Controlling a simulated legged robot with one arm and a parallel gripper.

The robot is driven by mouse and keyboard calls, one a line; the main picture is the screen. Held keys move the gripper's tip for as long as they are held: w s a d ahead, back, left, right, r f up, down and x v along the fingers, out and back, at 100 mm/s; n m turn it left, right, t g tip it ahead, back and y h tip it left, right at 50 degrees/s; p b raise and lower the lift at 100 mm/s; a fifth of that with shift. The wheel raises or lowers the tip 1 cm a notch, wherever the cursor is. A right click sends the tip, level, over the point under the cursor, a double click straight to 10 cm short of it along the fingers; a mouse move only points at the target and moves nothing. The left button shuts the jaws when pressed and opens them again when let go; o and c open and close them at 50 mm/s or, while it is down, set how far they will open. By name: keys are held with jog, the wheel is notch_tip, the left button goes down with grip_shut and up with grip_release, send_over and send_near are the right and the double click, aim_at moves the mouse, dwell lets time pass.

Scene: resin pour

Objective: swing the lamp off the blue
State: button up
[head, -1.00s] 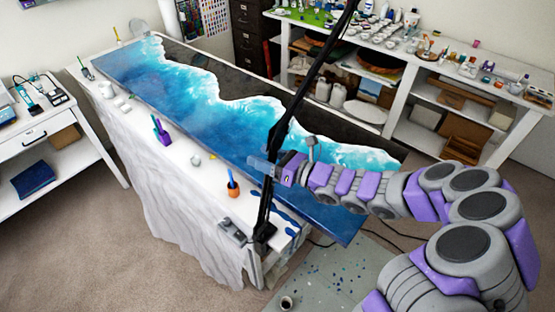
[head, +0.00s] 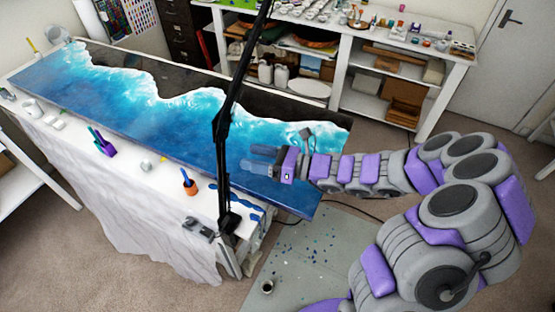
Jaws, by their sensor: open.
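The lamp (head: 223,130) is a black jointed arm clamped near the front right corner of the covered table. It rises across the blue resin panel (head: 185,120), and its upper part runs out of the top of the picture, so its head is hidden. The panel is deep blue with white foam lines and a dark far strip. My gripper (head: 256,159) is open and empty, to the right of the lamp's lower post and over the panel's right part. A gap shows between its fingers and the post; depth is hard to tell.
An orange cup with tools (head: 189,182), a purple holder (head: 104,146) and small pots stand on the table's white front edge. A grey floor mat (head: 320,262) with blue specks and a small cup (head: 267,287) lies at the right. Shelves (head: 400,85) stand behind.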

jog(key=v, duration=0.5)
jog(key=shift+d, duration=0.3)
jog(key=s+a+f+n+g+h+b, duration=0.1)
jog(key=s+n+g+h+b, duration=0.2)
jog(key=s+n, duration=0.55)
jog(key=s+a+f+n+g+h+b, duration=0.1)
jog(key=s+a+n+g+h+b, duration=0.15)
jog(key=s+n+g, duration=0.55)
jog(key=s+d+f+n+t+h+b, duration=0.2)
jog(key=s+d+h, duration=0.4)
jog(key=d, duration=0.3)
jog(key=s+d+f+n+t+h+b, duration=0.2)
jog(key=s+d+n+h, duration=0.3)
jog(key=d, duration=0.4)
jog(key=shift+s+t+h, duration=0.4)
jog(key=shift+s+h, duration=0.05)
jog(key=shift+s, duration=0.4)
